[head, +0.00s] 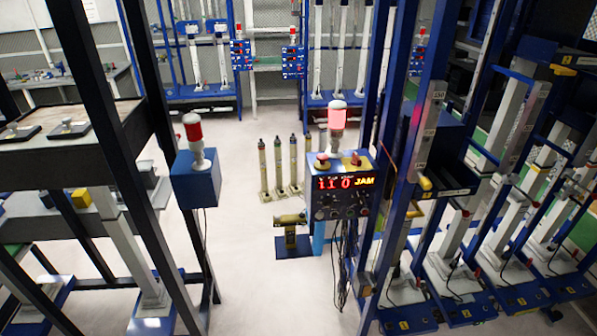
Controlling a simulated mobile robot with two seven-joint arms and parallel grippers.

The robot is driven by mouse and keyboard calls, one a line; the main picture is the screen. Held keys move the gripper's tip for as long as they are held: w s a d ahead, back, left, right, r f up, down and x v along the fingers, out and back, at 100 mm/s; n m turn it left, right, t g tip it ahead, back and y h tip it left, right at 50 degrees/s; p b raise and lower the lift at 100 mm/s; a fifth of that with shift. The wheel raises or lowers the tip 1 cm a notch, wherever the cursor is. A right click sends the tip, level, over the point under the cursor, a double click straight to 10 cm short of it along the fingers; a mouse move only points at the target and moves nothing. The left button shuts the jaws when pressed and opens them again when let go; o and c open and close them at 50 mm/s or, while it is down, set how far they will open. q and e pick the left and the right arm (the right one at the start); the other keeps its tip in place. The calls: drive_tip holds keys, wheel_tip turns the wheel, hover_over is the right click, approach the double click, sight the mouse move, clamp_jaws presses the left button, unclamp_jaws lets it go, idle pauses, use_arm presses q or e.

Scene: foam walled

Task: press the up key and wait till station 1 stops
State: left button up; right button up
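A blue control box (318,196) stands at the middle right on a post. Its lit display (344,183) reads what looks like "110" in red and "JAM" in amber. Small dark knobs or keys (345,210) sit below the display; which is the up key cannot be told. Two larger buttons, a round one (322,161) and a red-on-yellow one (356,160), are on top. A lamp (337,118) above the box glows pinkish red. Several upright station columns (452,232) stand at the right on blue bases; their small labels are too unclear to identify station 1. Neither gripper is in view.
A second blue box (196,180) with a darker red lamp (193,128) stands left of centre. Dark frame posts (117,130) and a bench (70,137) fill the left. Thin posts (278,166) and a yellowish device (290,236) stand mid-floor. Pale floor (265,290) is clear in front.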

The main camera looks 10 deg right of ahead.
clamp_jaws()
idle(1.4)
